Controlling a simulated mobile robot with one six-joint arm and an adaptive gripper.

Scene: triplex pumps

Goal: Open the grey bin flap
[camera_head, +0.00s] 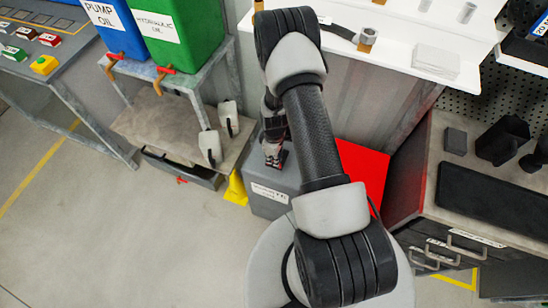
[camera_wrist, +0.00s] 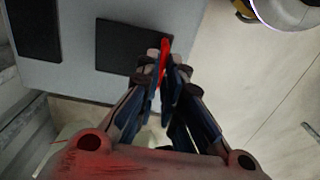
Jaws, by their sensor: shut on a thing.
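The grey bin (camera_head: 285,180) stands on the floor below my arm, with a white label on its front. In the wrist view, the bin's grey top (camera_wrist: 75,75) carries a dark rectangular panel (camera_wrist: 120,50), which looks like the flap, and a second dark panel (camera_wrist: 35,28) at upper left. My gripper (camera_head: 275,158) is over the bin top and partly hidden by my arm in the head view. In the wrist view, my gripper (camera_wrist: 162,75) is shut on a narrow red tab (camera_wrist: 165,52) at the right edge of the dark panel. I cannot tell whether the panel is raised.
A red surface (camera_head: 365,172) lies right of the grey bin, and something yellow (camera_head: 236,188) is at its left. A metal rack holds a blue canister (camera_head: 115,28) and a green canister (camera_head: 182,35). A drawer workbench (camera_head: 460,225) stands right. The floor at left is clear.

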